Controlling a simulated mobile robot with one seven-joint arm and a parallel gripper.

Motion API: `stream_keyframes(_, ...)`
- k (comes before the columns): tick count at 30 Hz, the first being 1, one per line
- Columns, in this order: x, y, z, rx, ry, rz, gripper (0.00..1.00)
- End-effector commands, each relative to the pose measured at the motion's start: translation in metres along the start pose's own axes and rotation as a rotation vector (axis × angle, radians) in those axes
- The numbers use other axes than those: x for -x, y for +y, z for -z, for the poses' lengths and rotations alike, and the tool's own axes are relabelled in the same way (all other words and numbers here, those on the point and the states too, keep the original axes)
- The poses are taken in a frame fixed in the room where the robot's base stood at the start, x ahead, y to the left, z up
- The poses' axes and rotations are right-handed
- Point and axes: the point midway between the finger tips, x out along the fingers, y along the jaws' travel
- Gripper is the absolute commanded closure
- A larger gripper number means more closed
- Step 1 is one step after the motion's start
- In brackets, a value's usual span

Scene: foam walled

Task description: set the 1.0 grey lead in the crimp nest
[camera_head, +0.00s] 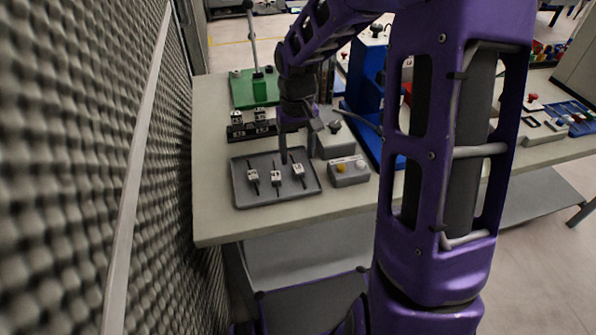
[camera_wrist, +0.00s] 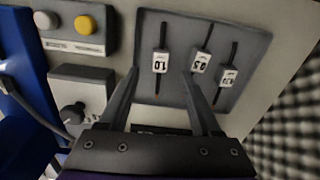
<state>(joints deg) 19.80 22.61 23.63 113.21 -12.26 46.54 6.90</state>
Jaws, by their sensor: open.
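The lead tagged 1.0 (camera_wrist: 160,62) is a thin dark strip with a white tag, lying in a grey tray (camera_wrist: 230,96). It is the rightmost of three leads in the head view (camera_head: 298,170). My gripper (camera_wrist: 161,72) is open and empty, pointing down at the tray; its fingers appear on either side of the 1.0 lead in the wrist view. The height gap is hard to judge. In the head view my gripper (camera_head: 284,157) is at the tray's back edge. I cannot tell for certain which fixture is the crimp nest.
Two other tagged leads, 0.5 (camera_wrist: 201,62) and another (camera_wrist: 228,75), lie beside it. A two-button box (camera_head: 348,171) and knob box (camera_head: 335,140) stand right of the tray. Behind are a black block (camera_head: 240,131), a green lever fixture (camera_head: 250,95) and a blue frame (camera_head: 366,70). Foam wall (camera_head: 60,180) at left.

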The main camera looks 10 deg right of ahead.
Motion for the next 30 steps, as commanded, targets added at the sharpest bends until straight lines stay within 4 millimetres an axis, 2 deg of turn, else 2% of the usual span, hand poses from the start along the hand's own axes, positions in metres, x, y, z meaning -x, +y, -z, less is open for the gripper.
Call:
stream_keyframes(1,-0.011,0.0,-0.001,-0.001,-0.005,0.001,0.35)
stream_keyframes(6,-0.033,0.0,0.0,0.0,-0.003,0.001,0.35)
stream_keyframes(15,-0.036,0.0,0.0,0.0,0.0,0.001,0.35)
stream_keyframes(26,-0.036,0.0,0.0,0.0,0.0,0.001,1.0)
stream_keyframes(30,-0.036,0.0,0.0,0.0,0.0,0.0,1.0)
